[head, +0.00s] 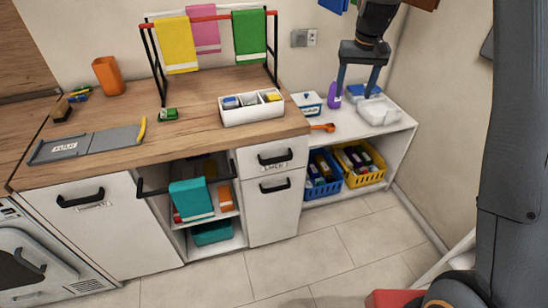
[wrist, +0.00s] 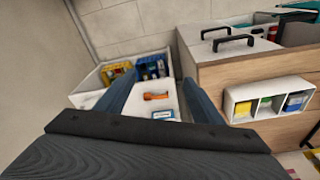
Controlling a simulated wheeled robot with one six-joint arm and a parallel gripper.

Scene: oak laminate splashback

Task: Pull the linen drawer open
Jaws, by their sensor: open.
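Two white drawers, an upper one (head: 267,147) and a lower one (head: 265,211), sit one above the other at the right end of the wooden-topped unit. Both look shut. Each has a black handle, the upper handle (head: 275,159) and the lower handle (head: 275,187), with a small label too small to read, so I cannot tell which is the linen drawer. Two black handles (wrist: 228,41) on white fronts also show in the wrist view. My gripper (head: 358,90) is open and empty, above the low white shelf, right of and apart from the drawers. Its fingers (wrist: 158,62) frame the shelf.
The low shelf unit (head: 388,140) holds a purple bottle (head: 335,96), an orange tool (head: 322,128), white tubs, a blue crate (head: 322,188) and a yellow crate (head: 372,180). A three-part white box (head: 252,114) stands on the counter above the drawers. Floor before the drawers is clear.

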